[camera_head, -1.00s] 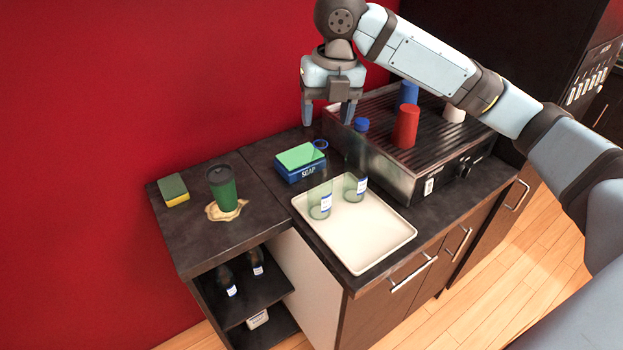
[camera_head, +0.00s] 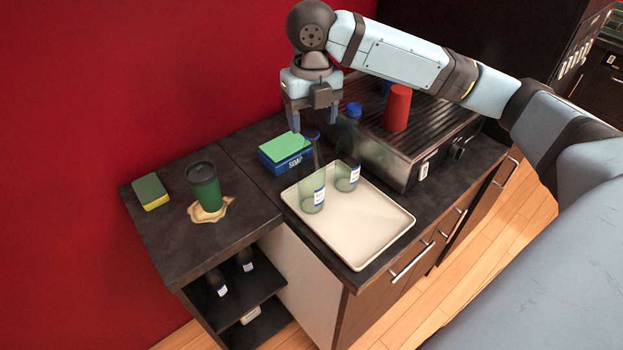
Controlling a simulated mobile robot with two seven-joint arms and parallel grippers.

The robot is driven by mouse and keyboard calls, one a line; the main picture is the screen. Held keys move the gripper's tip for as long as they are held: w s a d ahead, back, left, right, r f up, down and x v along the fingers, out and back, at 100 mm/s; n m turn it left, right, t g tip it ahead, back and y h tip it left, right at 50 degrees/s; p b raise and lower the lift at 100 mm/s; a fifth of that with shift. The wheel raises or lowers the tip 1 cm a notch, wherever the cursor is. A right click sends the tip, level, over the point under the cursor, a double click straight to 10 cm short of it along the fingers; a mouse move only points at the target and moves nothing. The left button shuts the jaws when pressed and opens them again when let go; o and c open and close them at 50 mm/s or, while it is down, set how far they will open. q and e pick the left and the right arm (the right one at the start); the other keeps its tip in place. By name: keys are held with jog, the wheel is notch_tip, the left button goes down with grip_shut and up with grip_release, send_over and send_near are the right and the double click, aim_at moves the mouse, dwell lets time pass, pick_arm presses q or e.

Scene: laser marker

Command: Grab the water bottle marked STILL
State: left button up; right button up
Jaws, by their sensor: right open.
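Two clear bottles with blue caps and white-blue labels stand upright on a cream tray (camera_head: 370,235). One is the left bottle (camera_head: 312,190), the other the right bottle (camera_head: 347,176), a little farther back. The label print is too small to read, so I cannot tell which is marked STILL. My right gripper (camera_head: 314,122) is open and points down, its fingertips in the picture on either side of the left bottle's cap. I see no contact and cannot judge the depth between them. My left gripper is out of view.
A blue soap box with a green top (camera_head: 285,150) lies left of the tray. A coffee machine (camera_head: 400,160) carrying a red cup (camera_head: 397,108) stands right behind. A green cup (camera_head: 204,186) in a spill and a sponge (camera_head: 150,191) are on the left counter.

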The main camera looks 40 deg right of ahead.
aim_at(312, 127)
notch_tip(312, 127, down, 5)
jog(key=shift+s+r, duration=0.15)
jog(key=shift+r, duration=0.05)
grip_shut()
jog(key=shift+r, duration=0.15)
